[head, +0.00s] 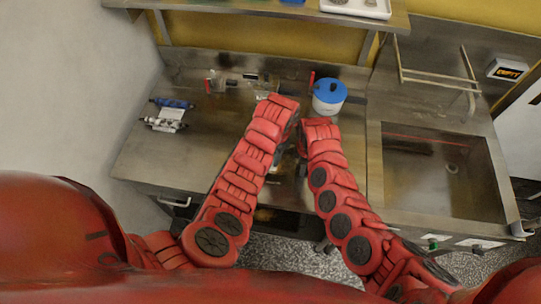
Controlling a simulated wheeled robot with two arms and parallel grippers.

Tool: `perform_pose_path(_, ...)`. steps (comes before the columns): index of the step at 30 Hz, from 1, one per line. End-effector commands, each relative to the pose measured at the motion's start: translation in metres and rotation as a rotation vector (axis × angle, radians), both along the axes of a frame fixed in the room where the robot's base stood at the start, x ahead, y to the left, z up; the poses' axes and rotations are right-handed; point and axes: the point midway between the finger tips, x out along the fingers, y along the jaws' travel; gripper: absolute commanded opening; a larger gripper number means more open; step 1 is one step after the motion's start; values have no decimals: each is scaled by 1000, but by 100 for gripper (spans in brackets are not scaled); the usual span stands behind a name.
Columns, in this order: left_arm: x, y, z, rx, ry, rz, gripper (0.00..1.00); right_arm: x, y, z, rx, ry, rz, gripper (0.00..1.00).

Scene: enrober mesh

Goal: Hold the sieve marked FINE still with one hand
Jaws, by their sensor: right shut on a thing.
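My two red arms reach over the steel worktop (150,150) and come close together near its middle. The right gripper (301,146) shows only as a small dark part between the arms, below the end of the right arm. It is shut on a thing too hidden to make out. The left gripper is hidden behind the end of its own arm. I cannot make out a sieve or the mark FINE.
A white pot with a blue lid (329,92) stands just beyond the right arm's end. A roller-like device (168,116) and several small items lie to the left. A steel sink (440,170) is at the right. A shelf (270,14) runs along the back.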

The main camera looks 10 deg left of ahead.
Motion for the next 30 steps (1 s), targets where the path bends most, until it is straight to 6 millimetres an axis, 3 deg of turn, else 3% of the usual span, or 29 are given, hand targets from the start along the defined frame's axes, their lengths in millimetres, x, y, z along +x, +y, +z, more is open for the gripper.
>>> perform_pose_path(19,-2,-38,-2,-12,2,-14,0,-2,7,1,7,0,11,0)
perform_pose_path(30,-3,-21,-5,-13,5,-16,0,-2,11,1,15,1,15,0)
